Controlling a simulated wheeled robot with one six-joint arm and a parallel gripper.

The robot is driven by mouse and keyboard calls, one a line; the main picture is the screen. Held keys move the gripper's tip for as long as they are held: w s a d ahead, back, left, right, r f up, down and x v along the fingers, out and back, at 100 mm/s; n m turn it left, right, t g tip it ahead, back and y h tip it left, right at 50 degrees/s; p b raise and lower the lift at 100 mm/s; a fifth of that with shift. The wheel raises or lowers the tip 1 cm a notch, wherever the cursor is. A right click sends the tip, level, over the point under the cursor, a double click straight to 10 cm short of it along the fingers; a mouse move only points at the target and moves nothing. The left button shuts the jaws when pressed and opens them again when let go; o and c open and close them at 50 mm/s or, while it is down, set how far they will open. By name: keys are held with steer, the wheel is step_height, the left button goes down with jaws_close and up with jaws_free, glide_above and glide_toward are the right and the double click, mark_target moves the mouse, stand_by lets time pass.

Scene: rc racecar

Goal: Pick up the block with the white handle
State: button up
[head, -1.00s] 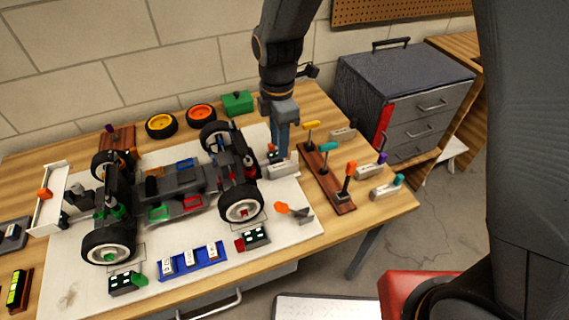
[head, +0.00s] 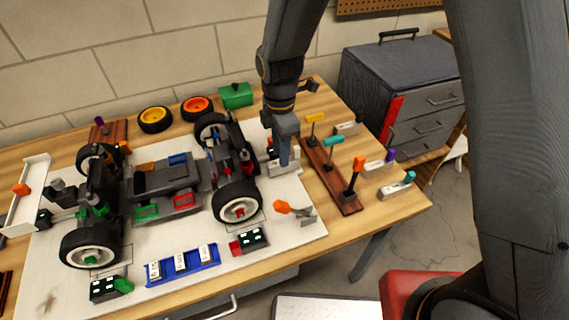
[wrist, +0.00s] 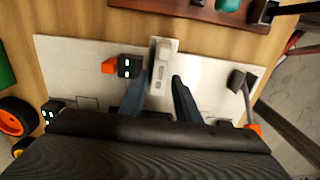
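A pale grey block (head: 275,167) stands near the right edge of the white mat, partly hidden by my gripper (head: 284,158) in the head view. In the wrist view the block (wrist: 158,88) is seen from above, with a whitish handle (wrist: 163,50) on top. My gripper (wrist: 160,82) is open there, with one finger on each side of the near part of the block. A gap shows between the block and the right finger; the left finger is very close to it. Whether either touches it is unclear.
A black block with an orange part (wrist: 124,66) stands close left of the grey block. The racecar (head: 165,190) is to the left. A brown rack with coloured-handled tools (head: 330,178) is to the right. A block with an orange handle (head: 298,212) lies nearer the front.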

steer(key=shift+f+p, duration=0.6)
steer(key=shift+f, duration=1.7)
jaws_close()
steer(key=shift+r, duration=0.1)
